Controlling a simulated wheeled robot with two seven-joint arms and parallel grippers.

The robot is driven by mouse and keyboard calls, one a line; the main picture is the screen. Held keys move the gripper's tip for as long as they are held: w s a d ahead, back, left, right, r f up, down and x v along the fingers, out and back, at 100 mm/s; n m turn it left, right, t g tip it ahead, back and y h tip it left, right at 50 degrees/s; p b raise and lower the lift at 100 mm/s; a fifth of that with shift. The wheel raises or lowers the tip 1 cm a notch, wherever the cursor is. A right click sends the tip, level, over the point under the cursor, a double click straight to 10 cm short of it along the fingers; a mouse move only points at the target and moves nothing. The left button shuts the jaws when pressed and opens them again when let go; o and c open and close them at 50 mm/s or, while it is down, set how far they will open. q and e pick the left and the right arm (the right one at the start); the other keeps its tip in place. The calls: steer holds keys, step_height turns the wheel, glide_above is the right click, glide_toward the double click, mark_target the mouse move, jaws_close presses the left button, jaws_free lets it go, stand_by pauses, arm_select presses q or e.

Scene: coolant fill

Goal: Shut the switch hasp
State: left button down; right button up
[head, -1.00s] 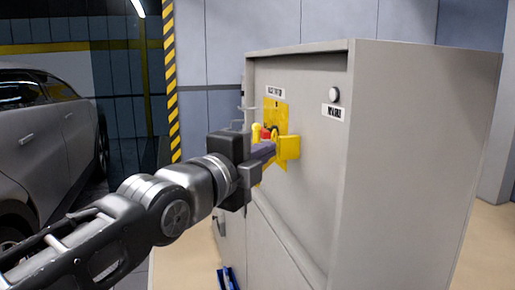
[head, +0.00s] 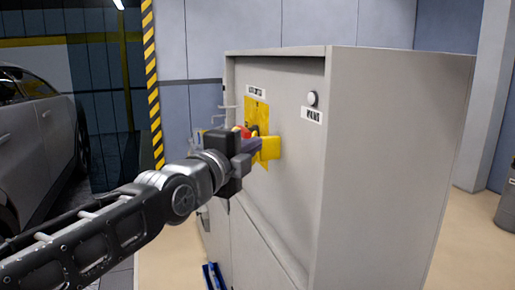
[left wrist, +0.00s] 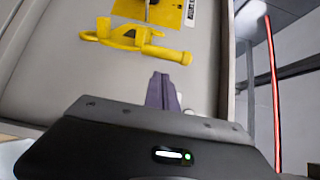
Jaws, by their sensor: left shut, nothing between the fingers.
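The yellow switch hasp (head: 271,148) sticks out from a yellow plate (head: 262,112) on the front of a grey cabinet. A bit of red, likely the switch, shows beside it, partly hidden by my gripper. In the left wrist view the hasp (left wrist: 135,39) is a yellow bar with a hooked end at left and a rounded end at right, across the cabinet face below the plate. My left gripper (head: 256,145) is shut and empty, its dark fingertips close to the hasp in the head view. In the left wrist view the fingertips (left wrist: 164,92) appear just below the hasp's rounded end; contact is unclear.
The grey cabinet (head: 390,150) fills the right middle, with a white round button (head: 313,99) and a label on its front. A car (head: 40,140) stands at far left, near a striped post (head: 152,90). A bin (head: 507,207) stands at the right edge.

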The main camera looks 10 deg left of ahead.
arm_select(q)
steer(key=shift+s+a+b, duration=0.1)
steer(key=shift+a+b, duration=0.4)
steer(key=shift+a, duration=0.55)
